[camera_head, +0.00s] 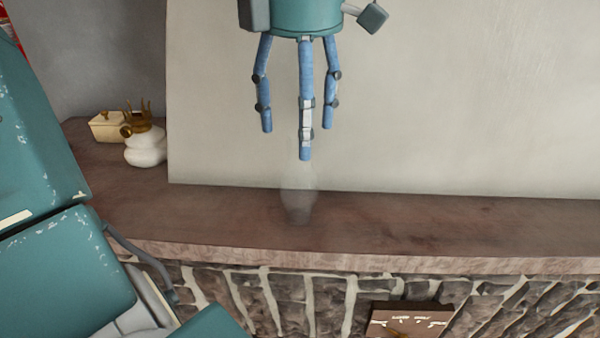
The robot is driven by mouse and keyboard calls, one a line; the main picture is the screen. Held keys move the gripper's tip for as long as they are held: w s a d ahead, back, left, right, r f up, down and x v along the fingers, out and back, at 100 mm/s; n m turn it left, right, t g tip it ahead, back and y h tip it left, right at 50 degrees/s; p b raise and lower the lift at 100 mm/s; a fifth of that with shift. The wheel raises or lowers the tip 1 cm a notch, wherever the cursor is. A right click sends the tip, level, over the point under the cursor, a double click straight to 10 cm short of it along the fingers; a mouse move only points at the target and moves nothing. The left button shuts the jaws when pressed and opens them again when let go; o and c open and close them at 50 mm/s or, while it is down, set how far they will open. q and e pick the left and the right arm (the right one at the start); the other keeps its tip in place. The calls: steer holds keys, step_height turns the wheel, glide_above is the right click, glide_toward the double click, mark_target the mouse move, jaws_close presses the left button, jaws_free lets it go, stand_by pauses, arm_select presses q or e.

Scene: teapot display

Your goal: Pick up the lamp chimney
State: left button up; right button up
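The lamp chimney (297,203) is a faint, clear glass tube with a wider lower part. It stands upright on the brown stone ledge (440,225), near the middle of the view. A gripper, which I take to be my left gripper (300,135), hangs from the top with three blue fingers pointing down. The fingers are spread apart and hold nothing visible. The gripper appears above the chimney, and its middle fingertip overlaps the chimney's top in the picture. I cannot tell whether they touch. My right gripper is not in view.
A white pot with a gold crown-like top (145,147) and a small cream box (107,127) stand at the ledge's left end. A pale panel (430,110) rises behind the chimney. The ledge right of the chimney is clear.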

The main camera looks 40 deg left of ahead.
mark_target(297, 170)
arm_select(q)
steer(key=f, duration=0.3)
steer(key=shift+s+d+f, duration=0.15)
steer(key=shift+s+d, duration=0.05)
steer(key=shift+s, duration=0.1)
steer(key=shift+w+a+f+p, duration=0.2)
steer(key=shift+f+p, duration=0.35)
steer(key=shift+f, duration=0.1)
steer(key=f, duration=0.1)
steer(key=f+p, duration=0.1)
steer(key=f, duration=0.1)
steer(key=shift+a+f, duration=0.25)
steer(key=shift+f, duration=0.45)
steer(key=shift+w, duration=0.1)
steer(key=shift+c, duration=0.5)
steer(key=c, duration=1.3)
steer(key=shift+o, duration=0.2)
steer(key=shift+r, duration=0.15)
